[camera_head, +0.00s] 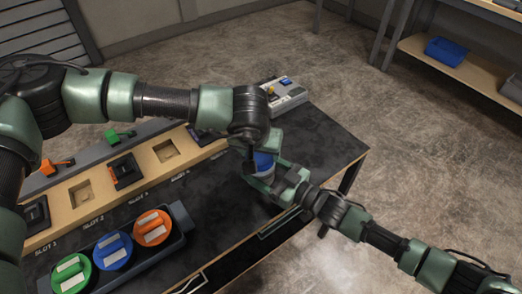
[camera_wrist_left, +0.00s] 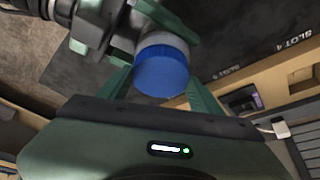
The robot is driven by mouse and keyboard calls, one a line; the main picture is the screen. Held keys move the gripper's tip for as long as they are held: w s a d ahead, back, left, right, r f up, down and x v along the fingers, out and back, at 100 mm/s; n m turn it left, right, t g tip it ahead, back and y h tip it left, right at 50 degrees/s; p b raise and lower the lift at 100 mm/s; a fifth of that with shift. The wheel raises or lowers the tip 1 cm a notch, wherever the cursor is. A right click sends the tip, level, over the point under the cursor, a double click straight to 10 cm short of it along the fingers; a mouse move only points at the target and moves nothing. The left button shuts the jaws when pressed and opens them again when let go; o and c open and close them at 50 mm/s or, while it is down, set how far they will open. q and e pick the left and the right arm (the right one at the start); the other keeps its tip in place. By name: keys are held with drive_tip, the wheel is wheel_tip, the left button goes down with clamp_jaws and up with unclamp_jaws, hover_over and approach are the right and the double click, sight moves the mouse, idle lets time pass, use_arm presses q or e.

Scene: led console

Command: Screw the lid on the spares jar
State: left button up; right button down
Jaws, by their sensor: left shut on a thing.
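The blue lid (camera_head: 263,160) is on top of the pale grey spares jar (camera_head: 266,175) near the far right part of the black table. In the left wrist view the lid (camera_wrist_left: 162,72) lies between the fingers of my left gripper (camera_wrist_left: 159,84), against the grey jar (camera_wrist_left: 166,40). My left gripper (camera_head: 262,157) reaches down from above and is shut on the lid. My right gripper (camera_head: 268,180) comes in from the right, shut around the jar's side. The fingers partly hide the jar. I cannot tell how far the lid is threaded.
A wooden slot board (camera_head: 78,192) with orange and green parts runs along the table's back left. A dark tray (camera_head: 183,222) with green, blue and orange round pieces stands at front left. A grey box (camera_head: 288,94) is behind the grippers. Bare black table (camera_head: 318,140) lies to the right.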

use_arm(q)
drive_tip(key=o, duration=1.4)
drive_tip(key=shift+c, duration=0.2)
drive_tip(key=v, duration=1.2)
use_arm(e)
drive_tip(key=shift+c, duration=0.6)
unclamp_jaws()
